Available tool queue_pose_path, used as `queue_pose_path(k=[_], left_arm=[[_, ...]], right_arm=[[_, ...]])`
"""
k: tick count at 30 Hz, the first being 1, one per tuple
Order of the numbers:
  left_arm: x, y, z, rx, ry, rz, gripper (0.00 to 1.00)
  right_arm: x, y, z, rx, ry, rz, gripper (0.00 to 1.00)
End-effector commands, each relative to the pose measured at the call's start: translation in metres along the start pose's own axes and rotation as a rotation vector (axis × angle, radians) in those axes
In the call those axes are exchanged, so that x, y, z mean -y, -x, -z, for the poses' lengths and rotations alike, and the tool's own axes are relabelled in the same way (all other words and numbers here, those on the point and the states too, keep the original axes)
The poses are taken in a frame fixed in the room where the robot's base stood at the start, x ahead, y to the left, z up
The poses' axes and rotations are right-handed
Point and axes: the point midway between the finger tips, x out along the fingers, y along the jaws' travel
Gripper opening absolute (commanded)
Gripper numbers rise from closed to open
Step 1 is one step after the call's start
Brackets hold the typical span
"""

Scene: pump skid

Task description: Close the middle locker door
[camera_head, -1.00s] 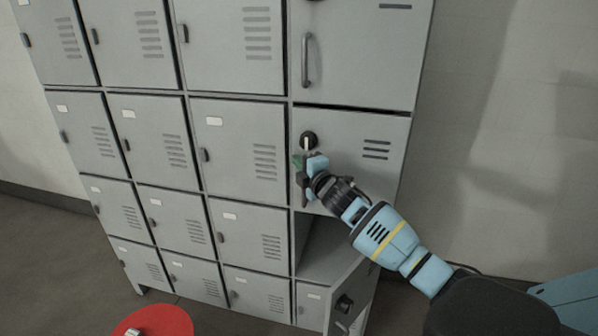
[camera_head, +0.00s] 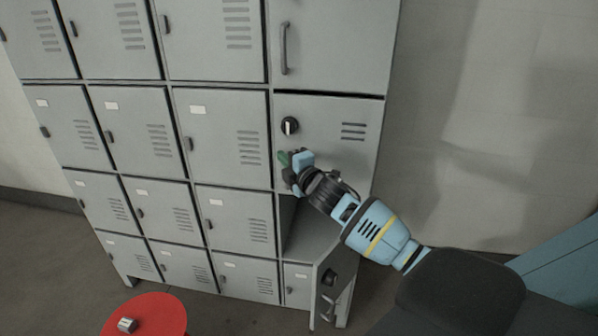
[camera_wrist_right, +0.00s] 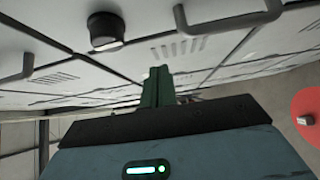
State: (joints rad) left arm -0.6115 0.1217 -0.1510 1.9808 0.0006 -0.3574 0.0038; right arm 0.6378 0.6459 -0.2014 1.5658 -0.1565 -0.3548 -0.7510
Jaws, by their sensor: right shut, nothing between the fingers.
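The middle locker door (camera_head: 335,150) is in the right-hand column, with a round black knob (camera_head: 289,126) and vent slots. It looks flush or nearly flush with its frame; a dark line runs along its top edge. My right gripper (camera_head: 285,159) is at the door's left side, just below the knob. Its green fingers (camera_wrist_right: 157,86) are shut together and empty. They are close to the door face, but I cannot tell whether they touch. The gripper and wrist hide part of the door's lower left. A black knob (camera_wrist_right: 105,30) also shows in the wrist view.
Below, the lower right compartment (camera_head: 312,232) is open, its door (camera_head: 330,285) swung outward. The upper right door (camera_head: 330,45) has a long handle and looks closed. Small lockers fill the left. A red round stool (camera_head: 160,318) stands in front, with a small metal object on it.

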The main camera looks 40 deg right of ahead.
Motion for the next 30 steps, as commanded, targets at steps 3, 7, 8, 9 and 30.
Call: queue_pose_path(k=[3,7,8,9,30], left_arm=[[-0.001,0.000,0.001,-0.002,0.000,-0.001,0.62],[-0.002,0.000,0.001,-0.002,0.003,-0.002,0.62],[-0.002,0.000,0.001,-0.002,0.004,-0.002,0.62],[-0.002,0.000,0.001,-0.002,0.004,-0.002,0.62],[-0.003,-0.001,0.000,-0.001,0.011,-0.001,0.62]], right_arm=[[0.001,0.020,0.000,-0.002,0.003,0.002,0.00],[0.002,0.040,0.000,-0.002,0.000,0.002,0.00],[0.002,0.044,-0.001,-0.002,0.001,0.002,0.00],[0.001,0.048,-0.001,-0.001,0.001,0.002,0.00],[0.001,0.068,-0.001,-0.001,-0.001,0.001,0.00]])
